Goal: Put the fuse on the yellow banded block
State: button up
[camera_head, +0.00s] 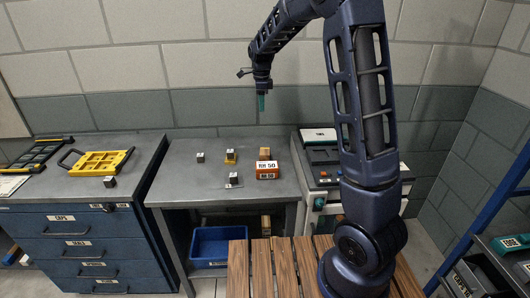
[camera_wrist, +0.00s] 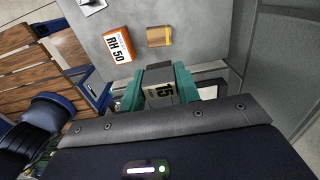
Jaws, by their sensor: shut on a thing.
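My gripper (camera_head: 262,102) hangs high over the back of the grey table, with teal fingertips pointing down. In the wrist view the fingers (camera_wrist: 160,88) are shut on a dark grey block with a pale label reading 15 (camera_wrist: 162,91), which seems to be the fuse. A small block with yellow on it (camera_head: 231,156) stands on the table, left of and below my gripper in the picture. A tan block with a yellow band at one end (camera_wrist: 159,36) lies beyond my fingers; in the head view it sits behind the orange box (camera_head: 265,152).
An orange box labelled RH 50 (camera_head: 267,170) stands on the table (camera_head: 185,180), with small grey blocks (camera_head: 201,157) (camera_head: 234,178) to its left. A blue bin (camera_head: 212,243) is below. A yellow tray (camera_head: 100,163) lies on the left cabinet. A machine (camera_head: 325,155) adjoins the right.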

aim_at(265, 151)
jog(key=f, duration=0.6)
jog(key=d+f, duration=0.1)
jog(key=f, duration=1.3)
jog(key=shift+s+d, duration=0.25)
jog(key=shift+f, duration=0.1)
jog(key=o, duration=1)
jog(key=shift+c, duration=0.2)
notch_tip(265, 151, up, 12)
jog(key=shift+r, duration=0.2)
